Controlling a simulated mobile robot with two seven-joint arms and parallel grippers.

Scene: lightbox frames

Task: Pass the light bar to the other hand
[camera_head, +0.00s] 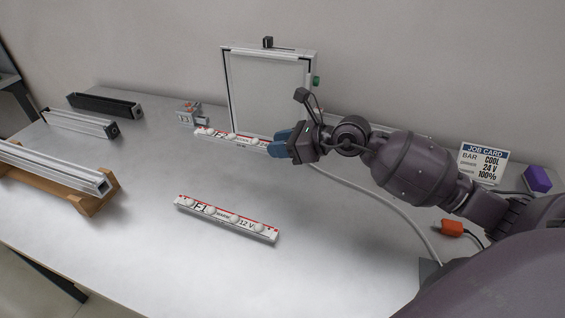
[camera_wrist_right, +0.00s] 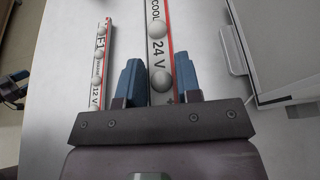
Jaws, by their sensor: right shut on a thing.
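My right gripper (camera_head: 279,146) is shut on one end of a light bar (camera_head: 230,137), white with red edging and round domes. In the right wrist view the bar (camera_wrist_right: 157,50) runs away between the blue fingers (camera_wrist_right: 160,84) and reads "COOL 24 V". In the head view its free end points left, in front of the frame panel; its height over the table is hard to judge. A second bar (camera_head: 227,218), marked "12 V", lies on the table nearer me; it also shows in the right wrist view (camera_wrist_right: 100,60).
A framed white panel (camera_head: 268,85) stands behind the held bar. A small block (camera_head: 188,115) sits left of it. Metal profiles (camera_head: 80,123) and a wooden rack (camera_head: 95,203) are at left. A job card (camera_head: 481,165) reads "COOL 24 V 100%". The table's front middle is clear.

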